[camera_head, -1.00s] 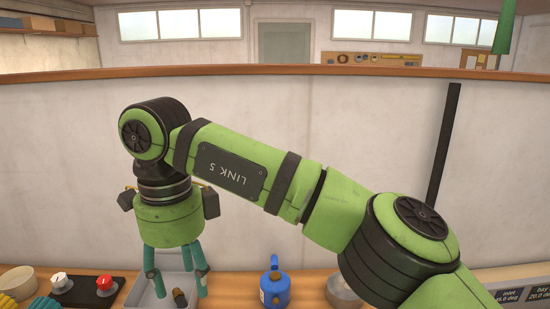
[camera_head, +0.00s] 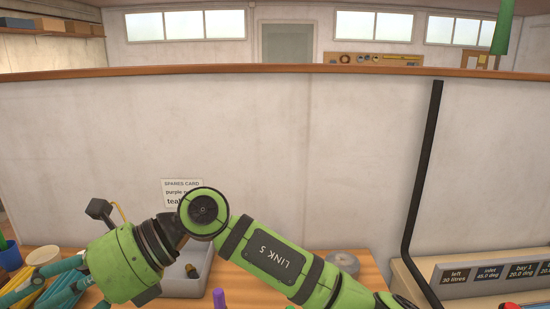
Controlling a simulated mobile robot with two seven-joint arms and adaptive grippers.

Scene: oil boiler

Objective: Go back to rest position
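My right arm comes in from the lower right and reaches across to the left. My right gripper (camera_head: 32,290) hangs at the lower left, tilted, with its teal fingers pointing down and left. The fingers look spread apart, with nothing visible between them, though their ends run near or past the picture's edge. Blue and yellow things lie behind the fingers and partly hide there. My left gripper is not in view.
A grey tray (camera_head: 172,284) holding a small brass-coloured piece (camera_head: 192,271) stands beside the gripper. A beige bowl (camera_head: 42,256) and blue cup (camera_head: 9,256) are at left. A round grey thing (camera_head: 343,262), a black pipe (camera_head: 424,190) and a label panel (camera_head: 490,274) are at right.

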